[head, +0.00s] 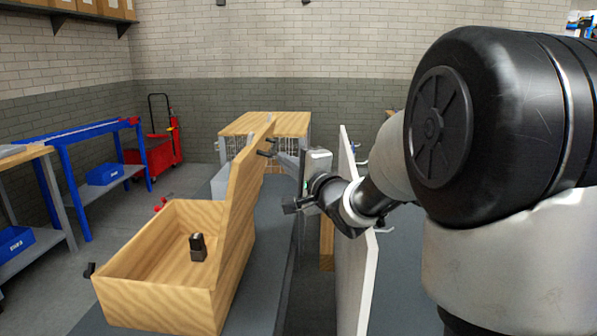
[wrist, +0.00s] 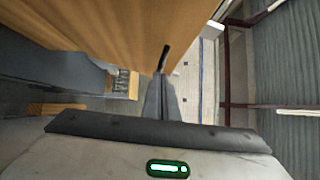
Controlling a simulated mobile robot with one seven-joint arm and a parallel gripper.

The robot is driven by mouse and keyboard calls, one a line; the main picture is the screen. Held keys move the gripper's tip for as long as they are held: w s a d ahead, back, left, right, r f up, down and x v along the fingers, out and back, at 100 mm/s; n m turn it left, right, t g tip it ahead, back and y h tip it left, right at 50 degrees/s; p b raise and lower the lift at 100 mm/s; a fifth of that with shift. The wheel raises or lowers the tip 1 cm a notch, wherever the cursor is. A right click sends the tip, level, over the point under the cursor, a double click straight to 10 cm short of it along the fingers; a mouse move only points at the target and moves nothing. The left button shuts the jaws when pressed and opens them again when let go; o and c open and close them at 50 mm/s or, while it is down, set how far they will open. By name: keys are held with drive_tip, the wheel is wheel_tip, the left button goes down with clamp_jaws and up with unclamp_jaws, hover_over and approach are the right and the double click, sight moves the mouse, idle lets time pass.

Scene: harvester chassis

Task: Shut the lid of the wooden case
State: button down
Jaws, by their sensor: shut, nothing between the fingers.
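The wooden case (head: 165,305) stands open on a grey surface at the left of the head view. Its lid (head: 241,190) stands up, nearly vertical, along the case's right side. My gripper (head: 268,153) is shut and empty, on the right of the lid near its upper far end, with its fingers pointing at the lid. In the wrist view the closed fingers (wrist: 164,62) reach toward the lid's wooden face (wrist: 120,30). I cannot tell whether the fingertips touch the lid. A small dark object (head: 198,248) sits inside the case.
A white upright panel (head: 354,240) stands to the right, close to my forearm. A wooden-topped table (head: 290,123) is behind the lid. A blue workbench (head: 75,135) and red cart (head: 152,155) are at the left back. Floor shows left of the case.

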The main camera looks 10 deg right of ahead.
drive_tip(key=shift+w+a, duration=0.2)
drive_tip(key=shift+a, duration=0.2)
